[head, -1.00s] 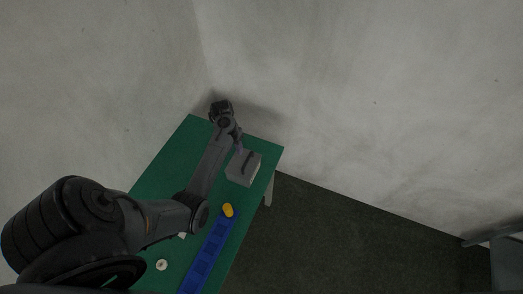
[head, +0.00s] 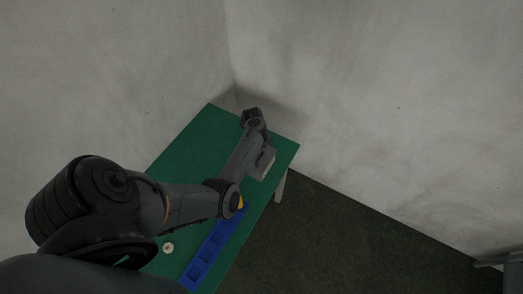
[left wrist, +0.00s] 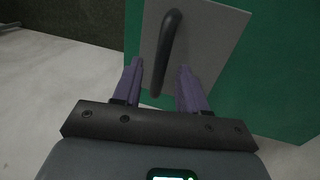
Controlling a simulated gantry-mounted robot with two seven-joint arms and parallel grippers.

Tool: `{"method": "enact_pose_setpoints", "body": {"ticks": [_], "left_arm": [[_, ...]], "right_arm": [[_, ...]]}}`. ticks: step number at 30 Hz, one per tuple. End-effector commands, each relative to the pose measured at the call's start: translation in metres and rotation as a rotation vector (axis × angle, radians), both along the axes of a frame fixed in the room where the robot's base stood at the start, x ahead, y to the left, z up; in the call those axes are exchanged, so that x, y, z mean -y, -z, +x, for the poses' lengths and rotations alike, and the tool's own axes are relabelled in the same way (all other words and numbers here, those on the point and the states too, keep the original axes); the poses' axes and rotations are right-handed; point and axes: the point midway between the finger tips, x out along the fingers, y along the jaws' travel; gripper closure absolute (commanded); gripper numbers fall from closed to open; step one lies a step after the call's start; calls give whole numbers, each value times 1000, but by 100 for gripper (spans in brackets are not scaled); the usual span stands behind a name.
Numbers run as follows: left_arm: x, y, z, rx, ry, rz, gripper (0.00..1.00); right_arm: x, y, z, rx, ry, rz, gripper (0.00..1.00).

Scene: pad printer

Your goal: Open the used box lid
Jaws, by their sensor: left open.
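The used box (head: 262,167) is a small grey box near the far right edge of the green table in the head view, partly hidden by my left arm. In the left wrist view its flat grey lid (left wrist: 207,42) fills the upper middle, with a dark bar handle (left wrist: 167,50) on it. The lid looks closed. My left gripper (left wrist: 160,66) has two purple fingers spread apart, one on each side of the handle's near end in the picture. I cannot tell how far the fingers are above the lid. My right gripper is not in view.
The green table (head: 190,150) stands by the walls. A small round white object (head: 168,247) lies left of the tray.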

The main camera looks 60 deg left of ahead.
Motion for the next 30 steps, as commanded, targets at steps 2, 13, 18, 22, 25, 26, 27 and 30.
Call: {"method": "enact_pose_setpoints", "body": {"ticks": [2, 13, 18, 22, 25, 26, 27, 30], "left_arm": [[1, 4, 1, 0, 0, -1, 58], [1, 7, 1, 0, 1, 0, 61], [1, 7, 1, 0, 1, 0, 87], [1, 7, 1, 0, 1, 0, 100], [1, 6, 1, 0, 1, 0, 100], [1, 6, 1, 0, 1, 0, 100], [1, 6, 1, 0, 1, 0, 100], [2, 6, 1, 1, 1, -1, 100]], "right_arm": [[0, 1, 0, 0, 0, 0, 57], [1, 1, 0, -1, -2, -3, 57], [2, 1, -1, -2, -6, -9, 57], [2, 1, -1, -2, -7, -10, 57], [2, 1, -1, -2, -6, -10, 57], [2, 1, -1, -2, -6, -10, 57], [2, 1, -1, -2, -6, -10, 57], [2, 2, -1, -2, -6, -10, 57]]}}
